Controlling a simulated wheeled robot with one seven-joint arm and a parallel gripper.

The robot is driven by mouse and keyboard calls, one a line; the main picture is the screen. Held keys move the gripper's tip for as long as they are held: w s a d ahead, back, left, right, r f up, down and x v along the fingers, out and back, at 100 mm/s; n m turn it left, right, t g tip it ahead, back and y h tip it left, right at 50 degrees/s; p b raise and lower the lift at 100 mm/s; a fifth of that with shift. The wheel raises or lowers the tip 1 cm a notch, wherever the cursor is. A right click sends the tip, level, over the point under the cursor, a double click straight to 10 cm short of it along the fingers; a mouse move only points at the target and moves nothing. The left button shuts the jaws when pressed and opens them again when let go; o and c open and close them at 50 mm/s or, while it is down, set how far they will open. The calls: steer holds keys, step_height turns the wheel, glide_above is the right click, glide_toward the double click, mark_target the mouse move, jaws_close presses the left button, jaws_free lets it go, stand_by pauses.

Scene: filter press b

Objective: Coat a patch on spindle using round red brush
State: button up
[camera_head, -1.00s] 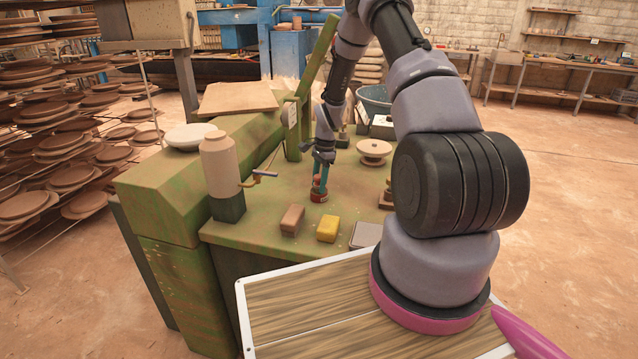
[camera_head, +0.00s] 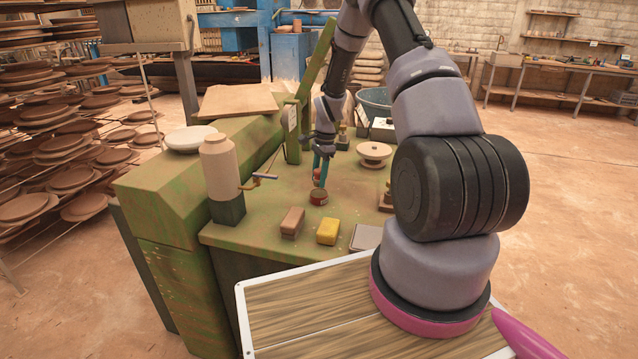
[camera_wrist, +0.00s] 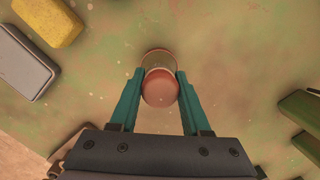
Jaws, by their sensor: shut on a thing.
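My gripper (camera_head: 319,177) points down over the green bench top, with its teal fingers on either side of a red round-topped thing, which I take to be the round red brush (camera_wrist: 160,90). In the wrist view the fingers are shut on its rounded end. Beyond it lies a round, red-rimmed base or tin (camera_head: 318,198), low at the bench top; I cannot tell whether it is part of the brush or separate. No part is clearly the spindle; a pale spool-shaped piece (camera_head: 374,152) stands right of the gripper, and a cream cylinder with a crank (camera_head: 218,165) stands left.
A brown block (camera_head: 292,222), a yellow block (camera_head: 328,231) and a grey flat box (camera_head: 366,237) lie near the bench's front edge. A white dish (camera_head: 190,138) and a board (camera_head: 237,98) rest on the raised left ledge. A grey-blue basin (camera_head: 375,101) is at the back.

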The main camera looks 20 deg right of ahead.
mark_target(318, 170)
steer(key=shift+r, duration=1.85)
